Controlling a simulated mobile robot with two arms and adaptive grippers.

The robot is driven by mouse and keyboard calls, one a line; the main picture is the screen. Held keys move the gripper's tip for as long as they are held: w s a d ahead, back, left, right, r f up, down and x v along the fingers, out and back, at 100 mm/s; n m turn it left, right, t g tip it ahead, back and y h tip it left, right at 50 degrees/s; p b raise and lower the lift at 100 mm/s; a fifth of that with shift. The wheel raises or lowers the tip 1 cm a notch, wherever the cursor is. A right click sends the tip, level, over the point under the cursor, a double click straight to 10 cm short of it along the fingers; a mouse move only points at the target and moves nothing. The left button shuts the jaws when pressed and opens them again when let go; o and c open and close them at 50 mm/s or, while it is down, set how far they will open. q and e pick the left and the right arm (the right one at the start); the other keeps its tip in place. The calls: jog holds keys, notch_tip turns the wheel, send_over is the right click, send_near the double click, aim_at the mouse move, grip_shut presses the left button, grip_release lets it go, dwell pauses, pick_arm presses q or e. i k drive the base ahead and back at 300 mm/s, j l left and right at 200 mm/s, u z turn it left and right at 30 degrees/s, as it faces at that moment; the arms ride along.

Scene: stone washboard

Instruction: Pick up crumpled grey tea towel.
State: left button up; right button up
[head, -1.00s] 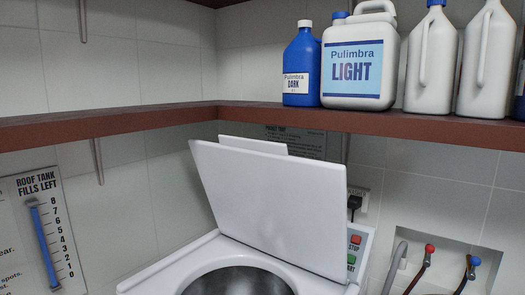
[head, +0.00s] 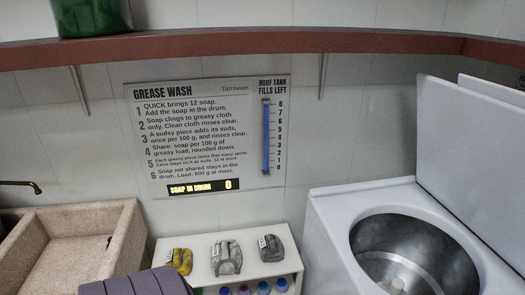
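A crumpled light grey cloth (head: 226,260) with a small tag lies in the middle of the top of a low white shelf unit (head: 205,240). A second, smaller crumpled greyish cloth (head: 271,249), also tagged, lies to its right, apart from it. I cannot tell from the look alone which of the two is the tea towel. A crumpled yellow cloth (head: 180,260) lies to the left. Neither of my grippers shows in the head view, so their state and their distance from the cloths are hidden.
A stone sink (head: 120,225) stands left, with a brass tap (head: 22,185). A washing machine (head: 325,215) with an open lid (head: 465,150) stands right. A grey ribbed shape (head: 140,285) at the bottom edge is unclear. A red-brown shelf (head: 230,47) runs above.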

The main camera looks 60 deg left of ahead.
aim_at(271, 248)
jog(key=u, duration=1.65)
